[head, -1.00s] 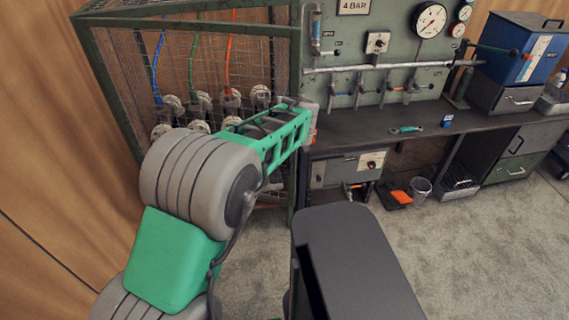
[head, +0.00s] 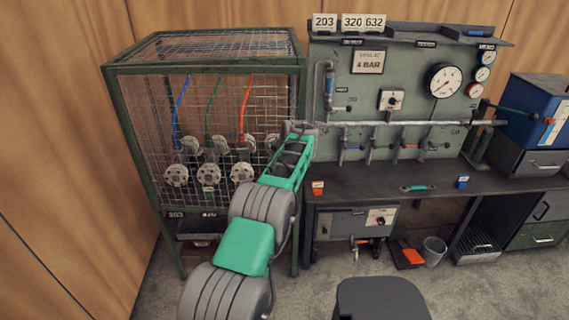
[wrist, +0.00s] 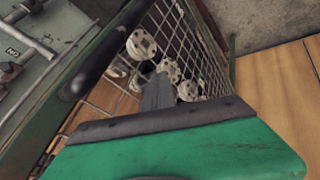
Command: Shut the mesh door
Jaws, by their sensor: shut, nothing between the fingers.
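The mesh door (head: 150,140) is the wire front of a green-framed cage (head: 205,68) at the left of the head view. Its mesh appears to lie in line with the front frame. I cannot tell whether its right edge is fully closed, as my arm covers part of it. My gripper (head: 300,128) is shut and empty at the right front post of the cage. In the wrist view its grey fingers (wrist: 158,94) are in front of the mesh (wrist: 195,45), beside a green post with a dark bar (wrist: 95,65). Contact cannot be told.
Flanged pipe ends (head: 176,175) with coloured hoses sit behind the mesh. A workbench (head: 385,180) with a gauge panel (head: 410,90) stands directly right of the cage. A bucket (head: 434,249) is on the floor below.

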